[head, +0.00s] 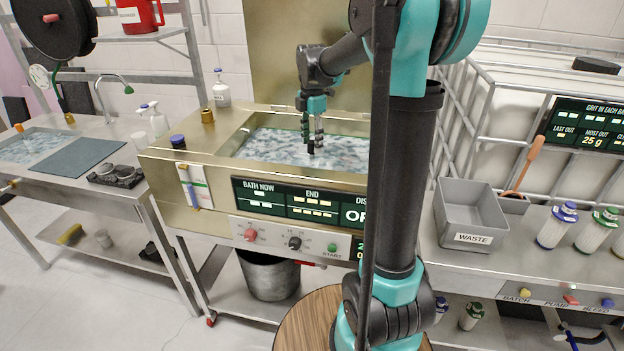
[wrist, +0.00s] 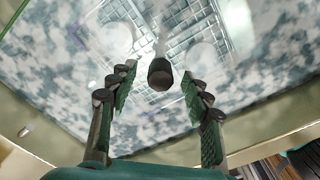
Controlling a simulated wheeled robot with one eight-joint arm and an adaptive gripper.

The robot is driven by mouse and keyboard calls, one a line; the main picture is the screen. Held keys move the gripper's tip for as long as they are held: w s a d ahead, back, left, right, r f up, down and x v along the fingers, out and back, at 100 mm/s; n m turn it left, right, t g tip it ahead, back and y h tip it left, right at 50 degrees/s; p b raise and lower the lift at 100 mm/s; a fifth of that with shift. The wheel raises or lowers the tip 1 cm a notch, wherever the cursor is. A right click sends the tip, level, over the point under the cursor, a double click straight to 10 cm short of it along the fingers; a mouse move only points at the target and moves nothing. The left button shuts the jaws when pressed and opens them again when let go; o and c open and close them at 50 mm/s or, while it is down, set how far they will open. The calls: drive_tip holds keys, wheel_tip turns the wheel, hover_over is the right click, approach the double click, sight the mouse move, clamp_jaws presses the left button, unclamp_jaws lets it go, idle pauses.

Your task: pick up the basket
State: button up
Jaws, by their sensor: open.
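The basket (wrist: 205,48) shows in the wrist view as a wire mesh under the cloudy liquid, partly veiled. An upright stem with a dark round knob (wrist: 160,75) rises from the mesh area. My gripper (wrist: 158,88) is open, with one ridged finger on each side of the knob. No contact between fingers and knob shows. In the head view my gripper (head: 313,138) points down over the bath (head: 270,147). The basket cannot be made out there.
The bath's metal rim (head: 200,158) surrounds the liquid. A grey waste bin (head: 470,217) stands to the right, near several capped bottles. A sink table (head: 90,190) is at the left. A round wooden stool top (head: 300,318) is in front.

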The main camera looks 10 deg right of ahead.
drive_tip(key=shift+f, duration=0.55)
clamp_jaws()
